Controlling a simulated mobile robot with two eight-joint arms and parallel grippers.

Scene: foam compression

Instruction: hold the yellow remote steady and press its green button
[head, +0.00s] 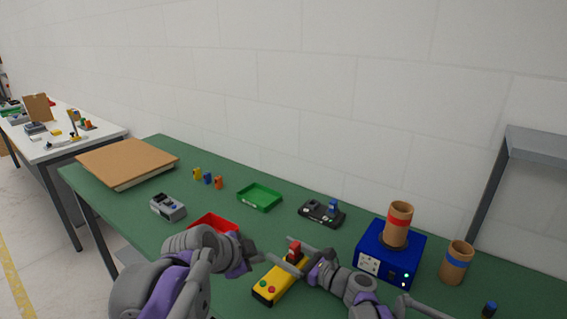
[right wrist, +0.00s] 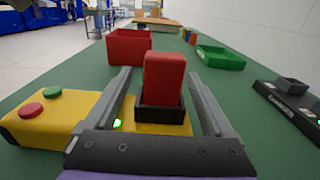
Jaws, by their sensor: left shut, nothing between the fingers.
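The yellow remote (head: 284,281) lies on the green table in front of me; it also shows in the right wrist view (right wrist: 70,113). Its green button (right wrist: 53,92) and red button (right wrist: 31,110) are on the end nearer me. A red block (right wrist: 164,79) stands in a black holder (right wrist: 159,116) on its other end. My right gripper (head: 284,250) is open, with its fingers on either side of the red block and visible gaps to it. My left gripper (head: 258,257) is shut and empty, just left of the remote, apart from the buttons.
A red bin (head: 214,222) is behind my left arm, with a green tray (head: 260,197) beyond. A black device (head: 321,214) and a blue box (head: 376,252) with a cardboard tube (head: 398,222) stand to the right. A grey device (head: 168,207) is at the left.

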